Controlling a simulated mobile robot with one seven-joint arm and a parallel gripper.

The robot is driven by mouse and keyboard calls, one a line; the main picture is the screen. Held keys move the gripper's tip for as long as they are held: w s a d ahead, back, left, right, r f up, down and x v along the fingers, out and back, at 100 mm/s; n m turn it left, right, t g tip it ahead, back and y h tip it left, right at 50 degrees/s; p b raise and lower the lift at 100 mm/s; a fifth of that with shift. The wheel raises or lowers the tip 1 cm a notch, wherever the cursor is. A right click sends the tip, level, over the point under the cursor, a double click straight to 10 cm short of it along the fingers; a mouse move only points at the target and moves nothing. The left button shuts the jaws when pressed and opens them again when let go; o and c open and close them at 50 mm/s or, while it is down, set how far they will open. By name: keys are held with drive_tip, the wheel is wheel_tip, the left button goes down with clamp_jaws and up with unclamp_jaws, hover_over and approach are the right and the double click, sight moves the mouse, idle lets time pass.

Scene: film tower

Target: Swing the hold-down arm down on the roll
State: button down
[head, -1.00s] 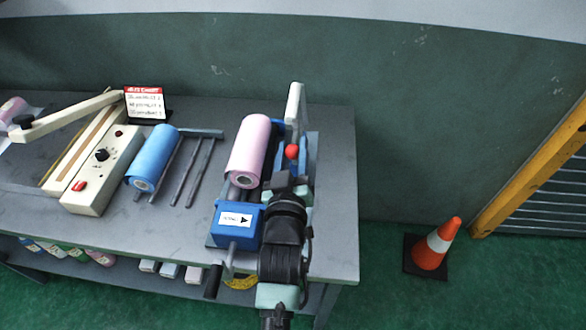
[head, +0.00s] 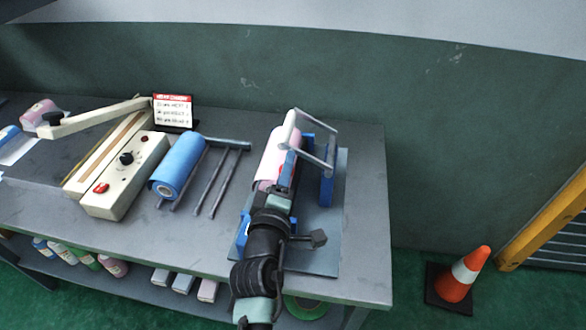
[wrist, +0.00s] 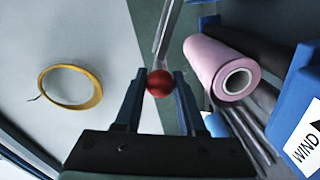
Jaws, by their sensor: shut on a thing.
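The pink roll (head: 268,160) lies on the blue winder (head: 326,188) at the table's right end, partly behind my arm. The hold-down arm (head: 318,158) is a pale frame with a white roller bar; it leans over toward the roll in the head view. I cannot tell whether its bar touches the roll. In the wrist view, the arm's grey bar (wrist: 166,35) ends at a red ball knob (wrist: 160,83). My gripper (wrist: 159,84) is shut on this knob. The pink roll (wrist: 222,68) shows to the right, apart from the knob.
A blue roll (head: 178,165) on a grey rack and a cream sealer (head: 118,190) stand to the left. A sign (head: 173,111) stands behind them. A yellow tape ring (wrist: 70,88) shows in the wrist view. An orange cone (head: 462,275) stands on the floor at right.

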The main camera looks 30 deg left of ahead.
drive_tip(key=shift+s+a+f+n+b, duration=0.1)
drive_tip(key=shift+a+f+n+b, duration=0.2)
drive_tip(key=shift+f+n, duration=0.3)
drive_tip(key=shift+s+a+f+n+b, duration=0.1)
drive_tip(key=shift+a+f+n+b, duration=0.1)
drive_tip(key=shift+f+n+b, duration=0.35)
drive_tip(key=shift+s+a+f+n+b, duration=0.1)
drive_tip(key=shift+a+f+n, duration=0.15)
drive_tip(key=shift+f+n, duration=0.35)
drive_tip(key=shift+r, duration=0.1)
drive_tip(key=c, duration=0.5)
unclamp_jaws()
drive_tip(key=shift+w, duration=0.1)
drive_tip(key=b+v, duration=0.1)
drive_tip(key=v, duration=1.2)
drive_tip(key=shift+a, duration=0.15)
